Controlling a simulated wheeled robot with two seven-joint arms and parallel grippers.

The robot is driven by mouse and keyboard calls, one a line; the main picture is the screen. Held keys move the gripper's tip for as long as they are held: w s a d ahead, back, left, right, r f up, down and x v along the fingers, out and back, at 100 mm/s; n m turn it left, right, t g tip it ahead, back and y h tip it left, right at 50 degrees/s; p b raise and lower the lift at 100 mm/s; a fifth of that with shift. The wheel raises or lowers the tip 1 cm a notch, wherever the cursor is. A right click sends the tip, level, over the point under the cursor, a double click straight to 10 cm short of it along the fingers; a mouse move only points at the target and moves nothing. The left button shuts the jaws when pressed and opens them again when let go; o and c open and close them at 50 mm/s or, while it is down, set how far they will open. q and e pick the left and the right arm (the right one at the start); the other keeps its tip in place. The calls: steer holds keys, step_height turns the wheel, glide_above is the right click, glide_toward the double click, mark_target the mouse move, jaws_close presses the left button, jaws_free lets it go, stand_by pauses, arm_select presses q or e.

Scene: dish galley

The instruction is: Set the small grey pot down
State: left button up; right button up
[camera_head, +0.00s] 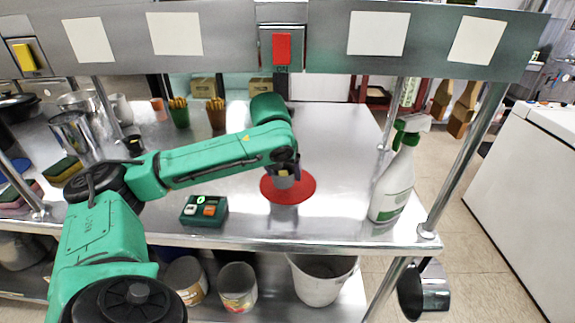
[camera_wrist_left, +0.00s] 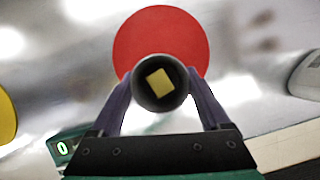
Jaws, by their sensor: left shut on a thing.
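The small grey pot (camera_head: 284,180) is in my left gripper (camera_head: 284,168), over the red round mat (camera_head: 302,190) on the steel counter. In the left wrist view the pot (camera_wrist_left: 160,104) sits between the two fingers of the gripper (camera_wrist_left: 160,100), with a yellow block (camera_wrist_left: 160,88) visible inside its dark opening. The red mat (camera_wrist_left: 160,40) shows beyond the pot. I cannot tell whether the pot's base touches the mat. My right gripper is not in view.
A green box with buttons (camera_head: 204,211) lies left of the mat near the front edge. A white spray bottle (camera_head: 396,175) stands to the right. Cups with sticks (camera_head: 216,114), steel containers (camera_head: 74,134) and sponges (camera_head: 62,168) are further left and back. A shelf beam (camera_head: 330,40) crosses above.

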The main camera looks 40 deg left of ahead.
mark_target(287, 168)
arm_select(q)
steer(key=w, duration=0.1)
steer(key=w+a, duration=0.1)
steer(key=w, duration=0.1)
steer(key=shift+w+a+r, duration=0.1)
steer(key=shift+a+r, duration=0.05)
steer(key=shift+r, duration=0.05)
steer(key=f, duration=0.3)
steer(key=shift+w+a+f, duration=0.2)
steer(key=shift+w+f, duration=0.05)
steer(key=shift+f, duration=0.1)
steer(key=o, duration=1.3)
steer(key=shift+f, duration=0.1)
steer(key=v, duration=0.8)
steer(key=shift+p, duration=0.35)
steer(key=shift+w, duration=0.1)
steer(key=shift+f, duration=0.1)
